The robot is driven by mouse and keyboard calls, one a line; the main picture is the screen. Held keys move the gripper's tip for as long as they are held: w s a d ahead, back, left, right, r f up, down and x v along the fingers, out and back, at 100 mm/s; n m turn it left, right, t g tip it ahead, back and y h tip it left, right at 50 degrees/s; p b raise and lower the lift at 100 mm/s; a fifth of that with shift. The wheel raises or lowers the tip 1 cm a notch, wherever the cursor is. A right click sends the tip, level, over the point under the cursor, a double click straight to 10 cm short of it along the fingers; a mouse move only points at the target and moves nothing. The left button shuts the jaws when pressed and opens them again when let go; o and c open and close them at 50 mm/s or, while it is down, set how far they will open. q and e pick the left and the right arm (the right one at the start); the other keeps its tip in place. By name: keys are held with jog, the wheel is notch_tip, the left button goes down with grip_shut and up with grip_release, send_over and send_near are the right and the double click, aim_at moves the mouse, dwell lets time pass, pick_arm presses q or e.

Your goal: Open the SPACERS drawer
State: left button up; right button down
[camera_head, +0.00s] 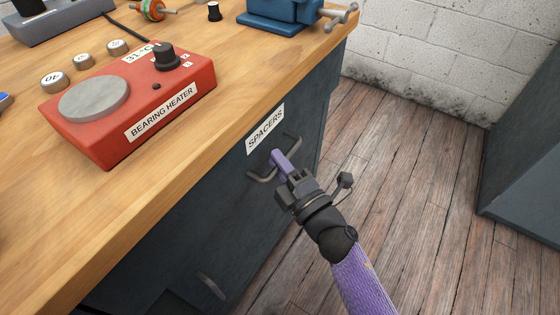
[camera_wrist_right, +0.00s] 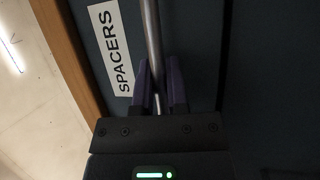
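The SPACERS drawer front (camera_head: 237,170) is dark blue-grey, under the wooden bench top, and sits flush with the cabinet. Its white SPACERS label (camera_head: 265,129) also shows in the right wrist view (camera_wrist_right: 110,50). The drawer's metal bar handle (camera_head: 262,178) sticks out below the label. My right gripper (camera_head: 281,158) is at the middle of the handle. In the right wrist view the handle bar (camera_wrist_right: 152,30) runs between the two purple fingers (camera_wrist_right: 157,85), which look closed on it. My left gripper is not in view.
A red bearing heater (camera_head: 188,98) stands on the bench top (camera_head: 235,62), with several round parts behind it. A blue tool (camera_head: 285,12) stands at the far edge. Another handle (camera_head: 212,286) is lower on the cabinet. Wooden floor (camera_head: 400,170) is clear right of the cabinet.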

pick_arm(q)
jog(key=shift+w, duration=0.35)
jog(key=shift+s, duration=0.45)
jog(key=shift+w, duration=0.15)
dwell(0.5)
